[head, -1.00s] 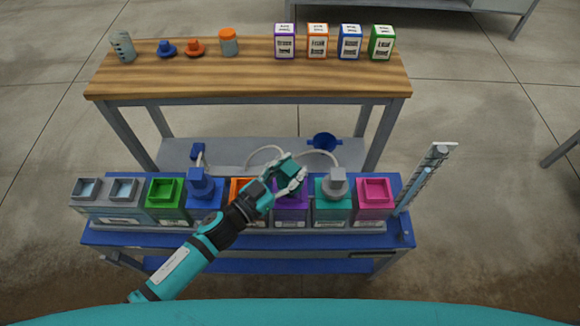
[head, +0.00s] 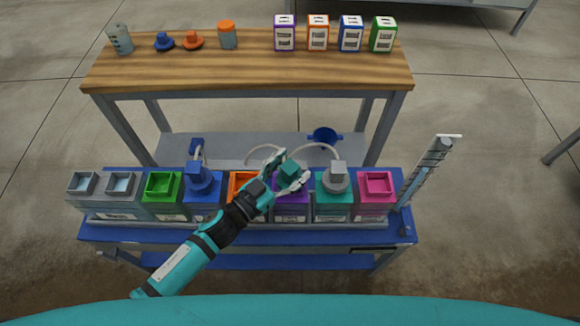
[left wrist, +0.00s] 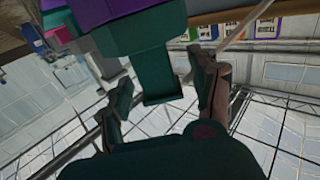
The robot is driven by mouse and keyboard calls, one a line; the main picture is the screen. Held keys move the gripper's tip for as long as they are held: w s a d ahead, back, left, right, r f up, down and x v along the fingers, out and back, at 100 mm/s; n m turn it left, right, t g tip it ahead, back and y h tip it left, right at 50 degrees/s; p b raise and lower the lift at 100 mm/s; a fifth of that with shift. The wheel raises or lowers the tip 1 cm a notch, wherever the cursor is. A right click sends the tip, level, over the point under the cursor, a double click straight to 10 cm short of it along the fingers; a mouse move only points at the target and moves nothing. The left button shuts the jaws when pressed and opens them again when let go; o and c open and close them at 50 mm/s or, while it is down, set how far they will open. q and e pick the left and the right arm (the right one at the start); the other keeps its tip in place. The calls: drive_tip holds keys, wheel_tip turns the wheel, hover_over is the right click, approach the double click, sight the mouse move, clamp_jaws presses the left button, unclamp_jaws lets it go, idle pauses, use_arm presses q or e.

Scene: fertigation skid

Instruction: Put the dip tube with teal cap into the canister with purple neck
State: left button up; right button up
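The teal cap (head: 290,172) of the dip tube sits over the neck of the canister with purple neck (head: 291,198). The cap also shows in the left wrist view (left wrist: 158,75), against the purple part (left wrist: 95,12). The tube itself is hidden. My left gripper (head: 288,168) is around the cap, with its fingers spread on either side. In the left wrist view my left gripper (left wrist: 165,88) shows gaps between both fingers and the cap. The fingers partly cover the canister's top in the head view. My right gripper is not in view.
In the row stand a green canister (head: 163,186), a blue-capped one (head: 201,183), an orange one (head: 240,180), a grey-capped teal one (head: 334,205) and a pink one (head: 377,184). A clear upright cylinder (head: 425,168) stands right. Behind is a wooden bench (head: 250,72).

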use_arm(q)
drive_tip(key=shift+s+a+f, duration=0.1)
drive_tip(key=shift+s+a, duration=0.1)
drive_tip(key=v, duration=1.1)
drive_tip(key=shift+s+a, duration=0.15)
idle(0.6)
